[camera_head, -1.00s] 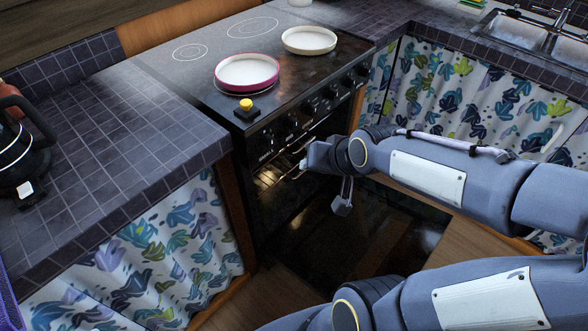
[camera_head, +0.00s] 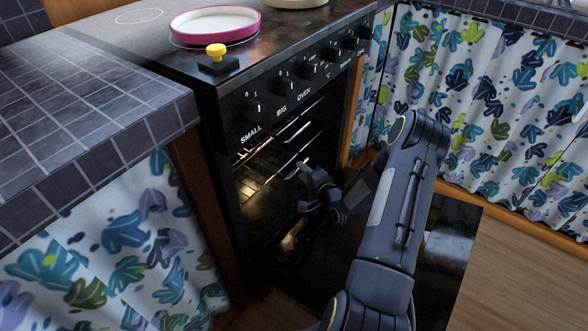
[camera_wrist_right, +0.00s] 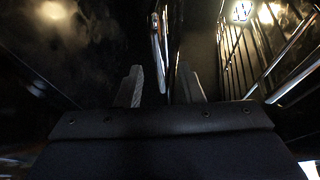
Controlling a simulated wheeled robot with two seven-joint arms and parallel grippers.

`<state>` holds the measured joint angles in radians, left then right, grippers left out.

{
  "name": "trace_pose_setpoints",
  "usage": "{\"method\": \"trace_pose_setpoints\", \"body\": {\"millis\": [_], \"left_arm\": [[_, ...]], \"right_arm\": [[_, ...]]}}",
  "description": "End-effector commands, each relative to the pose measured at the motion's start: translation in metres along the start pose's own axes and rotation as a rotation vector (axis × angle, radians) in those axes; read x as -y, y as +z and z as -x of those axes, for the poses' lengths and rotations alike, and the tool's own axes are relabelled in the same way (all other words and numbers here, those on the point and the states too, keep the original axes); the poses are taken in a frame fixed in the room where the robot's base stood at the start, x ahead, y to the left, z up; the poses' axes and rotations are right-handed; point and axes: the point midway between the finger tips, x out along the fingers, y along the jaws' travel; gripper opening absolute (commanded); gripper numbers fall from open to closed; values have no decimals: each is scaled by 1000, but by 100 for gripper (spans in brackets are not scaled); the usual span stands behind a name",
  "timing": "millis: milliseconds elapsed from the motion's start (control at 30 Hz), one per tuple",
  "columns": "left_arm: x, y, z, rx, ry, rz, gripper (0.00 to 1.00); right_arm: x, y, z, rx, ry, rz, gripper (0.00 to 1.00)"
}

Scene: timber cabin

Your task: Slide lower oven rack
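The oven (camera_head: 258,125) is open at the front, under a row of knobs. Metal rack bars (camera_head: 283,136) show inside its dark cavity. Lower bars are partly hidden by my right gripper (camera_head: 306,186), which is at the oven opening. In the right wrist view my right gripper (camera_wrist_right: 162,88) has its two fingers apart. A shiny metal bar (camera_wrist_right: 158,52) shows in the gap between them; I cannot tell whether they touch it. Rack bars (camera_wrist_right: 262,55) run along the right side of that view. My left gripper is not in view.
The lowered dark oven door (camera_head: 448,240) lies below my right arm. A pink-rimmed pan (camera_head: 215,24) and a yellow-knobbed item (camera_head: 217,56) sit on the stove top. Tiled counter (camera_head: 80,110) is at left; patterned curtains (camera_head: 480,100) hang at right.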

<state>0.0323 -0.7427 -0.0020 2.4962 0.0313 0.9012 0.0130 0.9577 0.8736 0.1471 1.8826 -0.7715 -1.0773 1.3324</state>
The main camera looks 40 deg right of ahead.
Motion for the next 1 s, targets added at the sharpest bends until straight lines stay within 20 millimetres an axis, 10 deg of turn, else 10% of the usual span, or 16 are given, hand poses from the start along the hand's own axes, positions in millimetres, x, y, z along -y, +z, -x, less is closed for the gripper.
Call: {"method": "trace_pose_setpoints", "body": {"millis": [300,667,1000], "left_arm": [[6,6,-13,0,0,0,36],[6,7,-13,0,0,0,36],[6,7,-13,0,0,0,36]], "right_arm": [[-1,1,-47,1,0,4,34],[0,1,-54,1,3,2,34],[-1,0,-54,1,6,2,0]]}}
